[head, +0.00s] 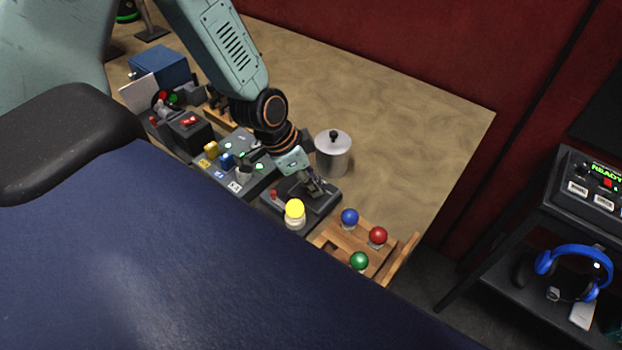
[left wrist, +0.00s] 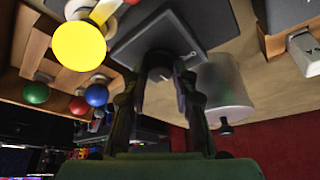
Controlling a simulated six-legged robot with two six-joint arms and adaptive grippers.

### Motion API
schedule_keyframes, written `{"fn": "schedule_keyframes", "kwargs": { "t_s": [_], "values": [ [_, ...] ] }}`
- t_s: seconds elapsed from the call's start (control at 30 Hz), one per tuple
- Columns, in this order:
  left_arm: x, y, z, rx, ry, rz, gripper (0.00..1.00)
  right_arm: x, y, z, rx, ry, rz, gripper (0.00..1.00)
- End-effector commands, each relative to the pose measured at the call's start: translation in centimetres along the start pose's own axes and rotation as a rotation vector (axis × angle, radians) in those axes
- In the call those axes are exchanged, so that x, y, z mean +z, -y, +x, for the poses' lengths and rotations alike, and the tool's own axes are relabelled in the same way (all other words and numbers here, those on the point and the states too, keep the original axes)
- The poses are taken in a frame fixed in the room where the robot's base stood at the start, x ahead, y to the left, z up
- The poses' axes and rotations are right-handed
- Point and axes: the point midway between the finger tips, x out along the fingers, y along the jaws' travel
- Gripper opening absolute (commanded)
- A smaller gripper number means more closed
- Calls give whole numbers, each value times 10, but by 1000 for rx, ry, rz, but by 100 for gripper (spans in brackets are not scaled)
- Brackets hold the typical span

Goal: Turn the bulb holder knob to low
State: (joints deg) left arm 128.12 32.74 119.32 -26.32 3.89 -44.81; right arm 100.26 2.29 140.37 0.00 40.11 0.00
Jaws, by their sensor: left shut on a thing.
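The bulb holder (head: 328,203) is a dark box on the table with a lit yellow bulb (head: 294,212) at its near end. In the left wrist view the holder (left wrist: 196,36) lies ahead of the fingers and the bulb (left wrist: 80,46) glows at upper left. My left gripper (head: 318,184) reaches down onto the holder's top. In the left wrist view its fingers (left wrist: 160,85) stand on either side of the dark round knob (left wrist: 159,64), shut on it. The knob's setting cannot be read. My right gripper is not in view.
A metal canister (head: 333,155) stands close behind the holder. A wooden rack with blue (head: 349,216), red (head: 378,235) and green (head: 359,261) balls is to the right. A button panel (head: 232,165) lies to the left. The table's far right is clear.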

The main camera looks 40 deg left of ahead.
Motion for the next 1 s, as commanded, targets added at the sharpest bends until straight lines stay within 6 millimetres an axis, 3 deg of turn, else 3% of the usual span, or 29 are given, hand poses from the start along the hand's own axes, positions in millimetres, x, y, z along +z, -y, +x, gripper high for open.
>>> {"fn": "schedule_keyframes", "kwargs": {
  "t_s": [0.33,0.37,0.6,1.0],
  "values": [
    [1,-1,0,3,2,-1,0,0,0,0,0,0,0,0],
    [1,-1,0,3,2,-1,30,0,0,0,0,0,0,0],
    [0,0,0,1,1,-1,50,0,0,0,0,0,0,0],
    [0,0,0,0,0,0,50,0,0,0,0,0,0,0]
  ]
}}
